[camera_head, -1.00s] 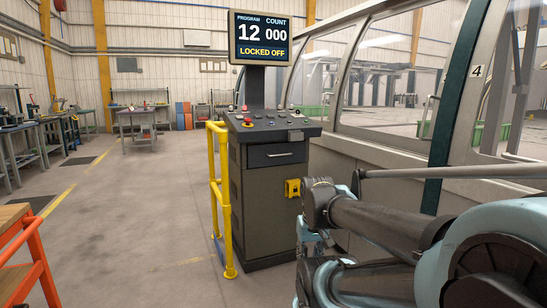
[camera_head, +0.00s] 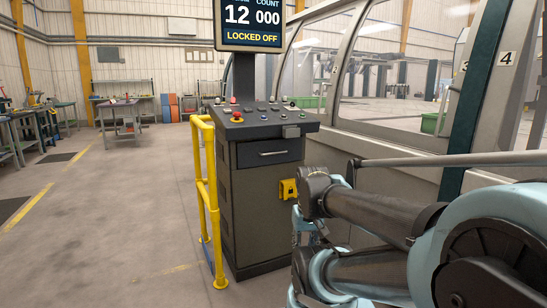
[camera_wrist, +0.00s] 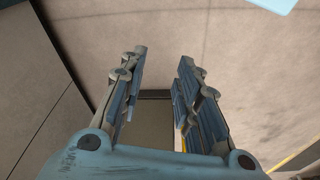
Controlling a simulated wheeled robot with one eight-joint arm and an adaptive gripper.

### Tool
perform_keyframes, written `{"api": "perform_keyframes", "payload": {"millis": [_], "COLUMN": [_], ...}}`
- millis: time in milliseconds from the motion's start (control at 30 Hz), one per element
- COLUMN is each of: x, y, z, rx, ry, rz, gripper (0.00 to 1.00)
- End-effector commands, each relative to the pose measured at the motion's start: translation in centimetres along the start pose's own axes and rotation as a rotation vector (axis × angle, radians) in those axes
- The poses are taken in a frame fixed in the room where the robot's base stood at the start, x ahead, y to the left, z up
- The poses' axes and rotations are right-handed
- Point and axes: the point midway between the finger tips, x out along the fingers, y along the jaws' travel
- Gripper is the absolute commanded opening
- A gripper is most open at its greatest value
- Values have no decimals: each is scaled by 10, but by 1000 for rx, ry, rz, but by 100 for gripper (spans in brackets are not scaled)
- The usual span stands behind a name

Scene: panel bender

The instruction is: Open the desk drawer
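The desk is a dark grey control console (camera_head: 262,210) with a sloped button panel on top. Its drawer (camera_head: 270,152) is a dark front near the top with a light bar handle (camera_head: 273,153), and it looks shut. My arm reaches in from the right of the head view, in front of the console's right side. In the wrist view my gripper (camera_wrist: 158,75) has its two fingers wide apart with nothing between them. A dark box-like shape (camera_wrist: 155,120), perhaps the console, shows beyond the fingers. The drawer handle is not recognisable in the wrist view.
A yellow rail (camera_head: 207,200) stands along the console's left side. A yellow box (camera_head: 288,189) is on its right side. A screen (camera_head: 251,27) reading "LOCKED OFF" stands above. The windowed machine enclosure (camera_head: 395,75) is to the right. Floor at left is open.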

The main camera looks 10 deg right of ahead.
Motion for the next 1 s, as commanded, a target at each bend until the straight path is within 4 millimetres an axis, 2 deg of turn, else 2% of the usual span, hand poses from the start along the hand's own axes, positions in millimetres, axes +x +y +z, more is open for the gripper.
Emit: {"api": "perform_keyframes", "payload": {"millis": [133, 267, 467, 700, 1000], "x": [-7, -13, -29, -48, -64], "y": [-2, -9, -28, -46, -52], "z": [4, -16, -76, -161, -269], "rx": [6, 33, 120, 252, 435], "ry": [17, 44, 127, 234, 361], "rz": [-7, -44, -156, -305, -485], "gripper": [30, 30, 30, 30, 30]}}
